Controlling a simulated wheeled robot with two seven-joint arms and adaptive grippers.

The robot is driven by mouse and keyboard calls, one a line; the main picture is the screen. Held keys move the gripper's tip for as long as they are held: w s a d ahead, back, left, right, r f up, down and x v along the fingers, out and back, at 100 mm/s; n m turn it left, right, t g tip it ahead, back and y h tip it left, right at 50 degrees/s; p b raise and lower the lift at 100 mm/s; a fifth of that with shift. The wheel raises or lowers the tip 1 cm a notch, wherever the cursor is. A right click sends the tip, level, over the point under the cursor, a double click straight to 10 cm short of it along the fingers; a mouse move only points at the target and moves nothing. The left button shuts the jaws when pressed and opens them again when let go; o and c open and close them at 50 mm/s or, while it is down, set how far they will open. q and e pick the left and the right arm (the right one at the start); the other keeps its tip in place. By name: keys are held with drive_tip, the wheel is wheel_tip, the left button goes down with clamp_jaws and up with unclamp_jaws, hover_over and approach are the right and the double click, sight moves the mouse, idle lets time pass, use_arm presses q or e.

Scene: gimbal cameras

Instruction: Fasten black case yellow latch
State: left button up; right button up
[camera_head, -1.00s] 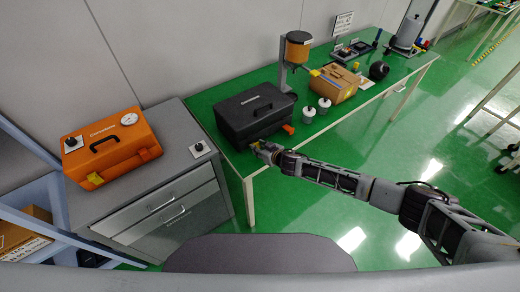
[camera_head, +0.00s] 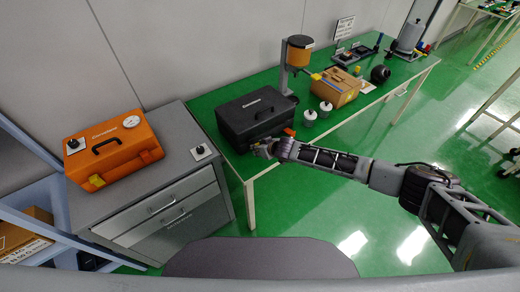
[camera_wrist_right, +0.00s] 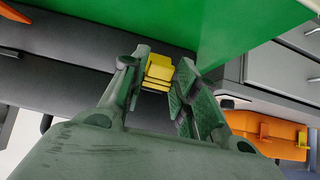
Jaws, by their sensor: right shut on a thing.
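The black case (camera_head: 257,118) stands with its lid down near the left end of the green table. My right gripper (camera_wrist_right: 158,76) is at the case's front, with its two fingers on either side of the yellow latch (camera_wrist_right: 159,70), shut on it. In the head view the right gripper (camera_head: 262,150) covers the yellow latch. An orange latch (camera_head: 289,132) sits at the right of the case's front; its edge also shows in the wrist view (camera_wrist_right: 14,12). I cannot tell whether the yellow latch is fastened. My left gripper is not in view.
An orange case (camera_head: 112,150) stands on the grey cabinet (camera_head: 178,165) at the left. Right of the black case are two small white canisters (camera_head: 309,118), a brown box (camera_head: 335,88) and a dispenser on a stand (camera_head: 299,52). The floor in front of the table is clear.

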drive_tip(key=shift+w+r, duration=0.15)
drive_tip(key=shift+r, duration=0.05)
drive_tip(key=shift+w+a+r+g+h, duration=0.35)
drive_tip(key=shift+g+h, duration=0.15)
drive_tip(key=shift+g, duration=0.2)
drive_tip(key=shift+w+a+r+g+h, duration=0.2)
drive_tip(key=shift+w+r+g+h, duration=0.1)
drive_tip(key=shift+g+h, duration=0.3)
drive_tip(key=o, duration=0.9)
drive_tip(key=shift+r, duration=0.15)
drive_tip(key=v, duration=1.1)
drive_tip(key=shift+r, duration=0.35)
idle(0.3)
